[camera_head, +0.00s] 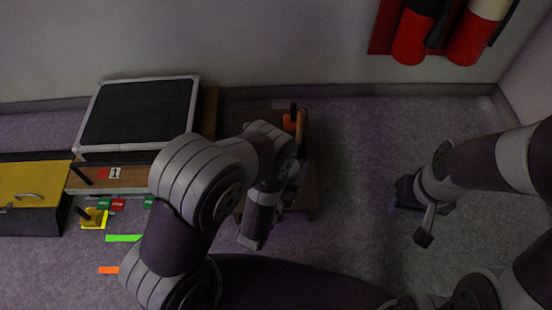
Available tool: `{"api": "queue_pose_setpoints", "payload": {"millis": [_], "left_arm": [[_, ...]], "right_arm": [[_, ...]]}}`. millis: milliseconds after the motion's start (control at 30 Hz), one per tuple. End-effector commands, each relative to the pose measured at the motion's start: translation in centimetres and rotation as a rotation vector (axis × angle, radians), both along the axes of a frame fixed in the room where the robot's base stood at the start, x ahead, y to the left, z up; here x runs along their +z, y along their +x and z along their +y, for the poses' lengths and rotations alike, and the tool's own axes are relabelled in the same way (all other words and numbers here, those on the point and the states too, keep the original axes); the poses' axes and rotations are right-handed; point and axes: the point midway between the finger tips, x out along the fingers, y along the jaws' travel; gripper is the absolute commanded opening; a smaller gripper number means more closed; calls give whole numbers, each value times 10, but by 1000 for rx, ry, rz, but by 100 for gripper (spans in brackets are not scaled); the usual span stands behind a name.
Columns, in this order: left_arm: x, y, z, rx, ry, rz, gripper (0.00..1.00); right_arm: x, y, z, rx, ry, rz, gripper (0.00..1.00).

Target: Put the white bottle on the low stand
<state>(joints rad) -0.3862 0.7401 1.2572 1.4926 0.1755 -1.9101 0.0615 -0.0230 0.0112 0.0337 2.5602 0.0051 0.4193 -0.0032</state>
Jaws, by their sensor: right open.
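I cannot make out a white bottle in this view. A low brown wooden stand (308,195) is on the floor near the wall, largely hidden behind my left arm; I cannot tell if it is the low stand of the task. My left gripper (251,236) hangs in front of it, and its fingers are too dark to read. My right gripper (423,220) is open over the carpet at the right, with nothing visible between its fingers.
A dark panel with a pale frame (138,112) tops a wooden unit at the left. A yellow-fronted drawer (35,183) and a small yellow bin (94,218) are nearby. Red cylinders (411,38) are on the wall. Carpet between the stand and my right arm is clear.

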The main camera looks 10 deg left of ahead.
Motion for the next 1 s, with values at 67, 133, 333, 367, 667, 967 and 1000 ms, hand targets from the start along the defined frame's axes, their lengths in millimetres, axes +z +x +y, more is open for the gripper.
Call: {"api": "queue_pose_setpoints", "payload": {"millis": [67,133,333,367,667,967,1000], "left_arm": [[-31,-11,-12,-32,3,-1,23],[-42,-13,-15,-44,3,-4,23],[-78,21,19,-38,4,-10,23],[-84,27,25,-38,3,-10,23],[-110,67,61,-48,5,-8,23],[-151,68,62,-50,5,-8,23],[-148,68,62,-50,5,-7,23]], "right_arm": [[-19,0,0,0,0,0,43],[-25,0,0,0,0,-1,43],[-61,0,0,0,0,-1,43],[-67,0,0,0,0,-1,43],[-96,0,0,0,0,-1,43],[-132,-1,0,0,0,0,43],[-129,-1,0,0,0,0,43]]}}
